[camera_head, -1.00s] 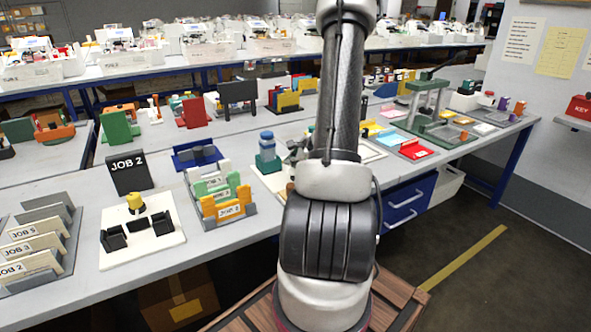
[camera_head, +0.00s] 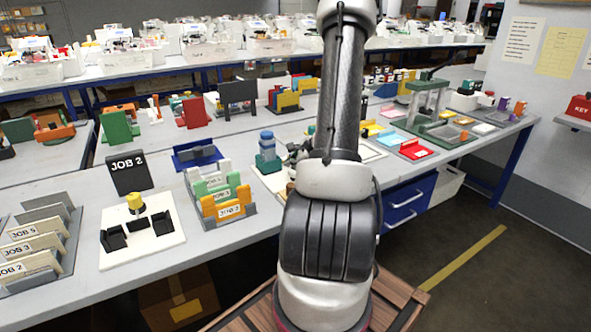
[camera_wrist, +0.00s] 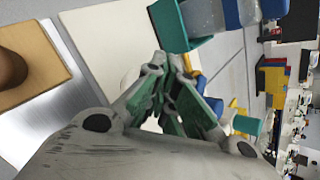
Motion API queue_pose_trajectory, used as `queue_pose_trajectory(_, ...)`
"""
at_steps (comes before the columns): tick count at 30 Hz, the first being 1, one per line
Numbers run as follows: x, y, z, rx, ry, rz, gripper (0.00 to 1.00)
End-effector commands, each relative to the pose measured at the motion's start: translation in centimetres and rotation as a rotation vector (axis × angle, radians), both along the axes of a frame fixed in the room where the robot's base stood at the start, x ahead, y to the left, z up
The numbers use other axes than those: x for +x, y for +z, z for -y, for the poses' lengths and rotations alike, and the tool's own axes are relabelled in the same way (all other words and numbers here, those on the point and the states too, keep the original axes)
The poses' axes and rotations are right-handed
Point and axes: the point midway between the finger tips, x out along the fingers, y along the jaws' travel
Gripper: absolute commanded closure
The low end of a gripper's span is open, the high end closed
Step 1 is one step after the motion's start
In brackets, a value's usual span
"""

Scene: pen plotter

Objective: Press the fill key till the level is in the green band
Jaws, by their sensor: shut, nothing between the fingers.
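A teal stand (camera_head: 267,164) with a blue-capped, bluish bottle (camera_head: 267,145) stands on a white base plate just left of my arm in the head view. In the wrist view, the teal stand (camera_wrist: 172,24) and its clear and blue vessel (camera_wrist: 205,14) are at the top, beyond my fingers. My gripper (camera_wrist: 170,72) is shut and empty, its green-padded fingers together over or near the white plate (camera_wrist: 105,38). I cannot tell whether the fingertips touch anything. The fill key, level and green band cannot be made out; my gripper and arm hide part of this station.
A wooden board (camera_wrist: 40,75) with a brown round piece (camera_wrist: 10,68) lies at the left of the wrist view. In the head view, a rack of coloured card holders (camera_head: 222,205) stands left of the station. A tray with a red piece (camera_head: 416,152) lies right of my arm.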

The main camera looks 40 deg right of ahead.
Motion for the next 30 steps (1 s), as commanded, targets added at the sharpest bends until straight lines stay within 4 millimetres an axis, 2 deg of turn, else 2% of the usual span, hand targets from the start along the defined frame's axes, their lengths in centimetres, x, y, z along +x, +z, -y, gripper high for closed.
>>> queue_pose_trajectory(13,0.0,2.1,0.0,-0.002,0.000,0.000,1.00)
queue_pose_trajectory(25,0.0,2.4,0.0,-0.001,0.001,0.000,1.00)
queue_pose_trajectory(30,0.0,4.0,0.0,-0.003,0.002,0.001,1.00)
